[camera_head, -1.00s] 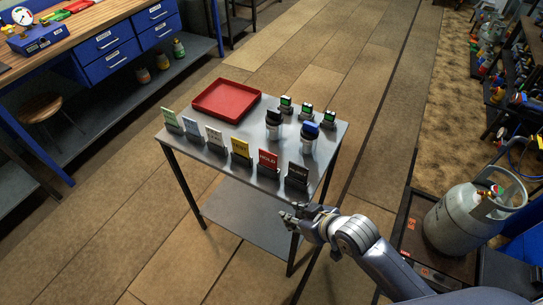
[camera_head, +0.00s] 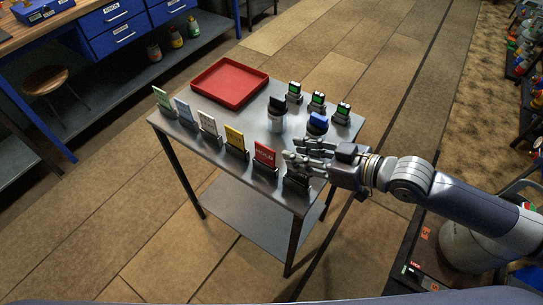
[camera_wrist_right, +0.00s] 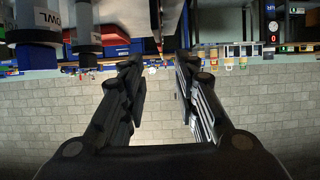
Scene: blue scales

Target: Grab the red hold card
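The red hold card (camera_head: 264,153) stands upright in a dark holder near the front edge of a small metal table (camera_head: 190,140), right of the yellow card. My right gripper (camera_head: 291,151) is just right of the red card, its fingers pointing left toward it. In the right wrist view, the fingers (camera_wrist_right: 160,75) are spread with a clear gap and nothing is gripped. A thin upright reddish edge (camera_wrist_right: 159,45) shows between and beyond them; I cannot tell if it is the red card. The left gripper is not in view.
Yellow (camera_head: 235,138), white (camera_head: 207,124), blue (camera_head: 184,112) and green (camera_head: 162,98) cards stand to the left. The black card's holder (camera_head: 296,184) is mostly hidden under my gripper. A red tray (camera_head: 230,103), two capped jars and three small green-screened devices (camera_head: 317,101) stand behind.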

